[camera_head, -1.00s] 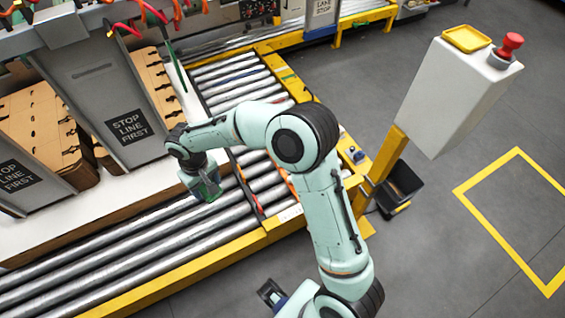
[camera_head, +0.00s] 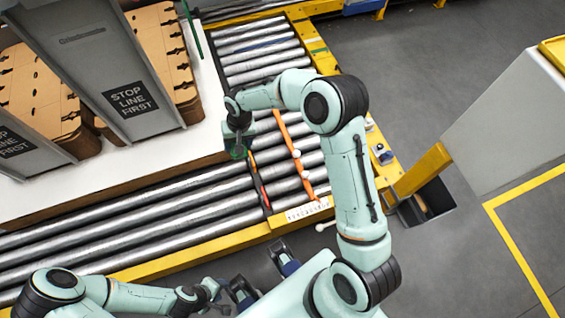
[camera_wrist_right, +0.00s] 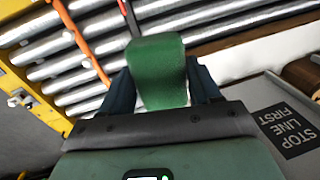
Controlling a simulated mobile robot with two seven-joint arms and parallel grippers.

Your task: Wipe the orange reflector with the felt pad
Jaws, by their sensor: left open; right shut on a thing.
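My right gripper (camera_head: 237,147) is shut on the green felt pad (camera_wrist_right: 158,70) and holds it above the rollers, beside the white bench edge. In the wrist view, the pad sits between the two dark fingers. My left gripper (camera_head: 217,294) is low in the head view, open and empty, away from the pad. A long orange strip (camera_head: 294,155) lies across the rollers, right of the pad, apart from it. A thin dark and orange strip (camera_head: 259,180) is closer to the pad. I cannot tell which orange piece is the reflector.
The roller conveyor (camera_head: 120,222) has a yellow frame (camera_head: 165,262). Grey stackers with brown cardboard blanks (camera_head: 160,55) stand on the white bench (camera_head: 120,175) at left. A grey-white pedestal (camera_head: 510,130) and a black bin (camera_head: 428,203) are at right.

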